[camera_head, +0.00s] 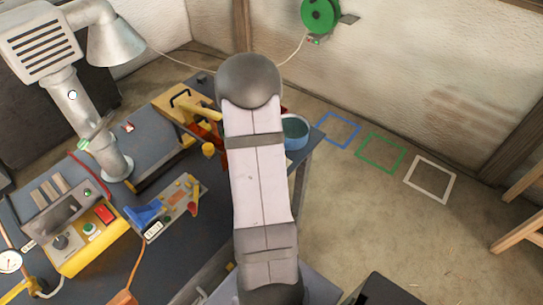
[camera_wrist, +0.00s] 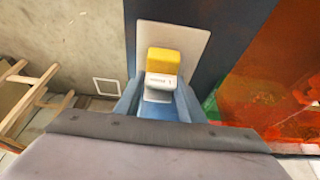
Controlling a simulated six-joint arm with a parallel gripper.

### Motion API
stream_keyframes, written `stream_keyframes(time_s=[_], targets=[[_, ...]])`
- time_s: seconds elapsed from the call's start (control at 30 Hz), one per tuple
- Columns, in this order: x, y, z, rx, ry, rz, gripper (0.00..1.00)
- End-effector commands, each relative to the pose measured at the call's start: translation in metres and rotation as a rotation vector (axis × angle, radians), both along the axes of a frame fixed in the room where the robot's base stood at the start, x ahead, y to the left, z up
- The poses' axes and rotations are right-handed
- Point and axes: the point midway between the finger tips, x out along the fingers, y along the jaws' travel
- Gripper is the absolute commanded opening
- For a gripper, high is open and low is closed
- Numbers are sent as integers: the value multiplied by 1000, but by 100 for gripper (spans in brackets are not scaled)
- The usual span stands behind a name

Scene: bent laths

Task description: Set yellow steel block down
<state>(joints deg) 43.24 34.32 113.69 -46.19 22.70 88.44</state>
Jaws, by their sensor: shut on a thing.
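The yellow steel block (camera_wrist: 164,60) shows in the wrist view, just beyond my fingertips, with a pale, printed front part (camera_wrist: 161,81) below its yellow top. The print is too small to read. My gripper (camera_wrist: 158,97) is shut on the block, with a blue-grey finger on each side. A light grey square plate (camera_wrist: 192,42) lies behind the block in this view, on a dark blue surface (camera_wrist: 226,25). I cannot tell whether the block touches the plate. In the head view my own arm hides the gripper and the block.
An orange see-through panel (camera_wrist: 262,70) stands right of the block. A wooden stool (camera_wrist: 27,98) is at left. Floor outlines are blue (camera_head: 340,145), green (camera_head: 381,168) and white (camera_head: 430,197).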

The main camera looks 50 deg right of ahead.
Motion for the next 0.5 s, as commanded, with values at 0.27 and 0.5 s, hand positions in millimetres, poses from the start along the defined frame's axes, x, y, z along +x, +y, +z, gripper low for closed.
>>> stream_keyframes(time_s=[0.27,0.5], targets=[[1,0,0,-2,-1,2,4],[0,0,-5,-1,-1,0,38]])
